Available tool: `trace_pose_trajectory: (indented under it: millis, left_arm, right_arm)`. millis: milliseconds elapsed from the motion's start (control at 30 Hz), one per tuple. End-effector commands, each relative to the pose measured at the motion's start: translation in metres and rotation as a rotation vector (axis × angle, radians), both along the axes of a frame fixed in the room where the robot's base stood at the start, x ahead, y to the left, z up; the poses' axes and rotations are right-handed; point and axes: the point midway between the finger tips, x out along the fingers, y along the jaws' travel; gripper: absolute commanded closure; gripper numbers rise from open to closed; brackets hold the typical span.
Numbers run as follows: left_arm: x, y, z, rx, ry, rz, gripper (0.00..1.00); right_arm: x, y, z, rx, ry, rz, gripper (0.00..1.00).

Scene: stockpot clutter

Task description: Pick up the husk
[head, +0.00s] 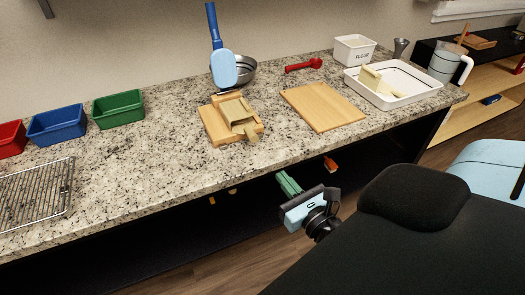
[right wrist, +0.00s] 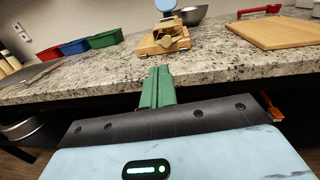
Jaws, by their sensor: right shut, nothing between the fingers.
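A pale tan, curved piece that looks like a husk (head: 375,82) leans inside a white tray (head: 418,94) at the right of the counter. A second tan piece (head: 237,110) lies on a wooden stand (head: 212,124) near the counter's middle; I cannot tell whether it is also a husk. My right gripper (head: 288,183), with green fingers, is shut and empty. It is in front of the counter's front edge, below the top and apart from both pieces. In the right wrist view its fingers (right wrist: 157,88) point toward the wooden stand. My left gripper is not in view.
A wooden board (head: 322,106) lies between the stand and the tray. Coloured bins (head: 118,109) and a wire rack (head: 36,195) are at left.

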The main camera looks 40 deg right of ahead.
Motion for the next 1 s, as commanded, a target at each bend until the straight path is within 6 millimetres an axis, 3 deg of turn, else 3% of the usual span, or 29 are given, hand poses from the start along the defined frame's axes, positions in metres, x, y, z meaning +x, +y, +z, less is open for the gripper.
trace_pose_trajectory:
  millis: [100,367,1000]
  left_arm:
    - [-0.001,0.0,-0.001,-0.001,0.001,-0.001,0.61]
    - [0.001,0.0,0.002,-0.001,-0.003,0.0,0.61]
    - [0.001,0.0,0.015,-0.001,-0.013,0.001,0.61]
  right_arm:
    - [-0.005,-0.009,-0.005,0.024,0.016,-0.04,1.0]
    - [0.001,-0.01,-0.004,0.023,0.014,-0.041,1.0]
    - [0.1,-0.027,-0.002,0.022,0.011,-0.04,1.0]
